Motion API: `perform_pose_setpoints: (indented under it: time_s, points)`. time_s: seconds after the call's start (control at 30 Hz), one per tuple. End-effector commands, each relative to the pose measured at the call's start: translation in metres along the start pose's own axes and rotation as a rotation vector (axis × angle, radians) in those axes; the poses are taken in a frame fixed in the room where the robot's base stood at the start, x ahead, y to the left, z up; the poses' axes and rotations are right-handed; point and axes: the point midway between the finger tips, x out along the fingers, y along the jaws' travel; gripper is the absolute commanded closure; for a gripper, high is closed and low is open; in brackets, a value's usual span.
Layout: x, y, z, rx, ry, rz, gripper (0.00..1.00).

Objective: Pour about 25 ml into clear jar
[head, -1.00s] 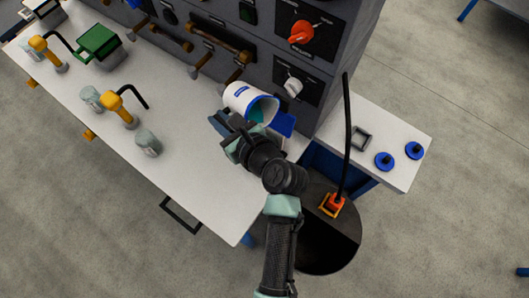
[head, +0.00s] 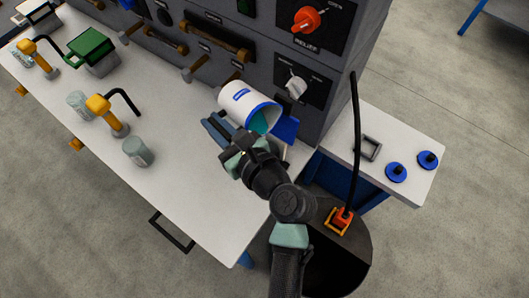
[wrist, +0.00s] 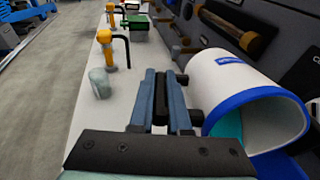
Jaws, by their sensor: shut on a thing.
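A white container with a blue rim (head: 247,103) is tilted on its side above the right part of the bench, with teal liquid inside. It also shows close on the right in the wrist view (wrist: 245,85). My gripper (head: 217,129) is shut on its dark handle, with the two blue-grey fingers (wrist: 161,97) beside the container. A clear jar (head: 137,151) stands upright on the bench to the left, apart from the container; the wrist view shows it too (wrist: 99,83). Another clear jar (head: 79,104) stands farther left by a yellow tap. I see no liquid stream.
A yellow tap with a black spout (head: 106,113) and a green-topped box (head: 92,48) stand on the bench (head: 175,180). The grey panel with knobs and handles (head: 255,45) rises close behind the container. The bench between container and nearer jar is clear.

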Motion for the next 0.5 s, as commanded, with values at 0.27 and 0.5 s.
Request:
perform_pose_setpoints:
  time_s: [0.27,0.5]
  points:
    - [0.0021,-0.0013,0.0019,-0.002,-0.025,-0.001,1.0]
    - [0.0052,-0.0023,0.0011,-0.001,-0.023,-0.001,1.0]
